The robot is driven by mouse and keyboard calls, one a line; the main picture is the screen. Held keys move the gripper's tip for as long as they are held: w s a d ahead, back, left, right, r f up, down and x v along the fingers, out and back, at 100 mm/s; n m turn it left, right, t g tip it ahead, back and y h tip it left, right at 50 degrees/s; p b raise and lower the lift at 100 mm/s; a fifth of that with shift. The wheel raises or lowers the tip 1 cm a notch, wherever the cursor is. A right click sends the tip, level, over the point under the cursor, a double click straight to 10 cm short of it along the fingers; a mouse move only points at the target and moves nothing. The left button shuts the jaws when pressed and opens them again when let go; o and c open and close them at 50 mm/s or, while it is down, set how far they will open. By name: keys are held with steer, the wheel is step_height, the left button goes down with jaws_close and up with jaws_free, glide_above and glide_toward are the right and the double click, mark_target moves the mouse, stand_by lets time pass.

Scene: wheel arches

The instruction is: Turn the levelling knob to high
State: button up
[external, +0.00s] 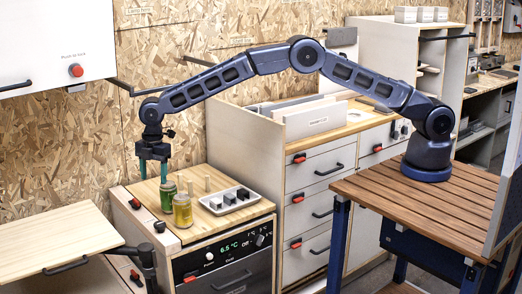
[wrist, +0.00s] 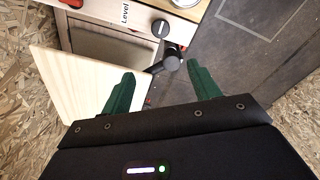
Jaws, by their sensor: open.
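The levelling knob is a small black round knob (wrist: 160,28) beside the printed word "Level" on a pale wooden strip in the wrist view. A light mark shows on it, but I cannot read its setting. In the external view what looks like the same knob (external: 159,226) sits at the front of the strip left of the counter. My gripper (external: 153,177) points down above the counter's left back part, higher than the knob and apart from it. In the wrist view my gripper's green fingers (wrist: 162,82) are spread with nothing between them.
A green can (external: 168,195) and a yellow can (external: 182,211) stand near the strip. A white tray (external: 217,208) holds dark blocks. A pale fold-out board (external: 50,240) on a black bracket (external: 147,257) is at left. Drawers (external: 307,210) stand at right.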

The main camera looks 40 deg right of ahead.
steer(key=h, duration=0.1)
glide_toward(160, 223)
steer(key=shift+n, duration=0.3)
step_height(160, 223, down, 8)
steer(key=shift+f, duration=0.15)
steer(key=c, duration=1)
